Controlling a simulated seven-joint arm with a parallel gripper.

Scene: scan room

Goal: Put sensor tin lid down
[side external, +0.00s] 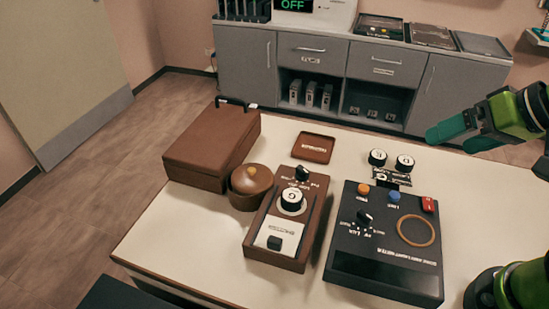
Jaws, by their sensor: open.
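The round brown sensor tin (245,202) stands on the table between the brown case and the brown control box. Its lid (238,180), brown with a small orange-tan knob, is on top of the tin; I cannot tell whether it sits fully flush. My gripper (455,138) is at the upper right, in the air near the table's far right side. Its teal fingers point left and it is open, with nothing visible between them. It is well apart from the tin and lid.
A brown case (212,145) stands left of the tin. A brown control box (287,222) and a black panel (385,240) stand to its right. Grey cabinets (345,62) line the wall. The front left table is clear.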

